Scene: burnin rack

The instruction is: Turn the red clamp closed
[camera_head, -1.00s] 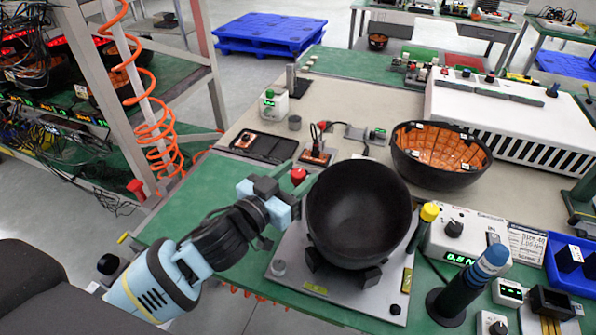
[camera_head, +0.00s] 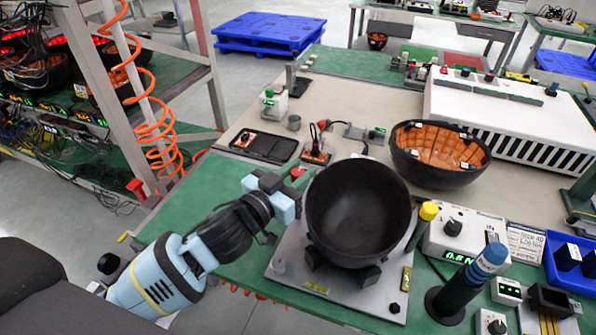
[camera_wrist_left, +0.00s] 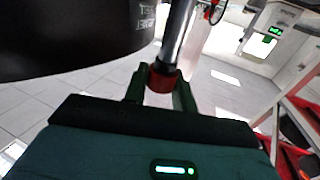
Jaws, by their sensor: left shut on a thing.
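The red clamp (camera_head: 297,172) stands at the left rear of the black bowl (camera_head: 345,240). In the left wrist view its red end (camera_wrist_left: 161,80) sits on a metal rod between my two fingers. My left gripper (camera_head: 296,184) reaches it from the left and is shut on it; the fingers show dark in the wrist view (camera_wrist_left: 160,92). The bowl rests on a grey plate (camera_head: 290,250) and hides part of the clamp's surroundings. How far the clamp is turned cannot be told. My right gripper is not in view.
An orange-lined bowl (camera_head: 440,155) and a white unit (camera_head: 510,115) stand behind. A yellow-topped post (camera_head: 428,212), a control box (camera_head: 460,235) and a blue-topped cylinder (camera_head: 480,275) stand to the right. A rack with a coiled orange hose (camera_head: 150,130) is at left.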

